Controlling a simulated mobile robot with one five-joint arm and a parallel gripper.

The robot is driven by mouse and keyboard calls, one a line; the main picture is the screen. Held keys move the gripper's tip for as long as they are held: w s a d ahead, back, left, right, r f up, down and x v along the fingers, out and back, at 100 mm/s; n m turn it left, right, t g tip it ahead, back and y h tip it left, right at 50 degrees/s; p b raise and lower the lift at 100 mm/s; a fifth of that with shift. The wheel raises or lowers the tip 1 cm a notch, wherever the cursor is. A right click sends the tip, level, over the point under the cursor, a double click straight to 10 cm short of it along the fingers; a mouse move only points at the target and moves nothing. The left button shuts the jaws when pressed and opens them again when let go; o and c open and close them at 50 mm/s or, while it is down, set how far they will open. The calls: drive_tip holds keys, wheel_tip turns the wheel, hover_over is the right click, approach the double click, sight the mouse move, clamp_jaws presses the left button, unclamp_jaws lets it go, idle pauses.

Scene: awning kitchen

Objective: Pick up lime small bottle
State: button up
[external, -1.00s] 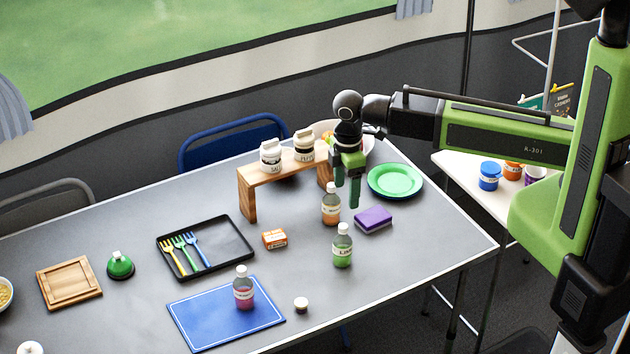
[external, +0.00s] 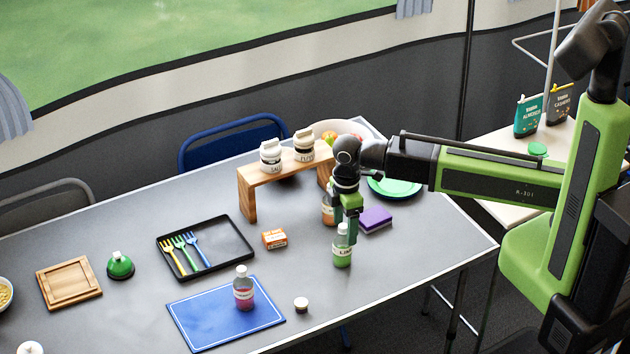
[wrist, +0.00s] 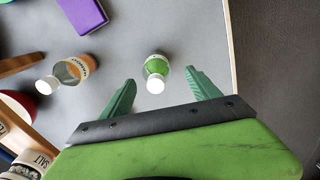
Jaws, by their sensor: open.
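The lime small bottle (external: 342,250) is clear with green contents, a label and a white cap, and stands upright on the grey table. In the wrist view the bottle (wrist: 156,70) lies beyond and between the two fingertips, seen from above. My gripper (external: 346,230) is open and empty. In the external view its fingers are just above and behind the bottle, overlapping its cap. In the wrist view the green fingers (wrist: 158,84) are spread wide with the bottle between their lines.
An orange bottle (wrist: 73,73) stands close to the left in the wrist view, partly hidden by my gripper in the external view. A wooden stand (external: 248,200) holds two white jars. The table's edge (wrist: 232,60) is near on the right.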

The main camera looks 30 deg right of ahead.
sight(343, 238)
drive_tip(key=f+b, duration=0.5)
drive_tip(key=shift+w+f, duration=0.2)
drive_tip(key=shift+w, duration=0.15)
drive_tip(key=shift+r, duration=0.2)
drive_tip(key=shift+c, duration=0.2)
drive_tip(key=c, duration=1.5)
